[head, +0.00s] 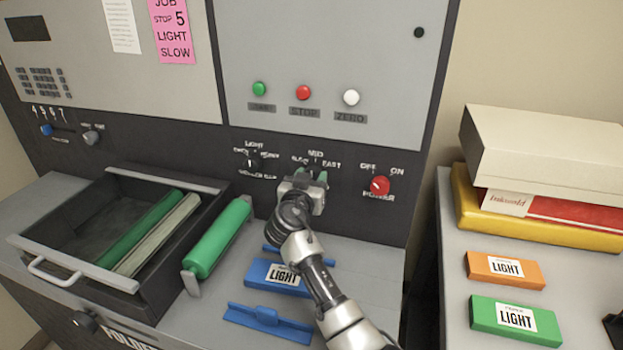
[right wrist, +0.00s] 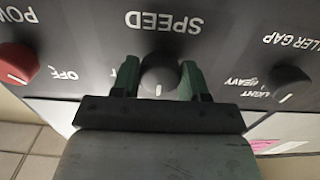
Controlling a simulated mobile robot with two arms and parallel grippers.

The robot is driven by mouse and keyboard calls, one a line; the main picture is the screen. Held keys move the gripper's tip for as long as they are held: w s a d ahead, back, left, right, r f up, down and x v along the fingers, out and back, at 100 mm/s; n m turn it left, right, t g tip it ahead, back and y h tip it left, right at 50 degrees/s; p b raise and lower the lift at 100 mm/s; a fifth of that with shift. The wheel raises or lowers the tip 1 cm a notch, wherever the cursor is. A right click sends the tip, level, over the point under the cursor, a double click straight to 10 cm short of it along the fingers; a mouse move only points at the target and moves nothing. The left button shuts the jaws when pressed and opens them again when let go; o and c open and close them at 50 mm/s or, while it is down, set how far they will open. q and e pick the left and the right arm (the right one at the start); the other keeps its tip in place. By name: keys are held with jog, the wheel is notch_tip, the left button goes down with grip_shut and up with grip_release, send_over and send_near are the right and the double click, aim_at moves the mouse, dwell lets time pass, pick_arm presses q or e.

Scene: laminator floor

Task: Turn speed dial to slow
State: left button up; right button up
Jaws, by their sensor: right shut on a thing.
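The speed dial (right wrist: 160,73) is a dark round knob under the upside-down SPEED label in the right wrist view. Its white mark points to the bottom of that picture, which is upward on the panel, the side where MID is printed. My right gripper (right wrist: 160,80) is shut on the dial, one green finger on each side. In the head view the right gripper (head: 311,182) covers most of the dial, below the SLOW, MID and FAST labels. My left gripper is out of view.
The red power knob (head: 380,186) is right of the dial; the roller gap knob (head: 251,161) is left. Green, red and white buttons sit above. An open drawer (head: 165,180) and a green roller (head: 218,238) are at left. A pink note (head: 172,30) reads LIGHT, SLOW.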

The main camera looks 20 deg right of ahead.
jog(key=shift+n, duration=0.3)
jog(key=shift+d+r+n, duration=0.1)
jog(key=shift+r+n, duration=0.05)
jog(key=shift+n, duration=5.45)
jog(key=o, duration=0.9)
jog(key=shift+o, duration=0.2)
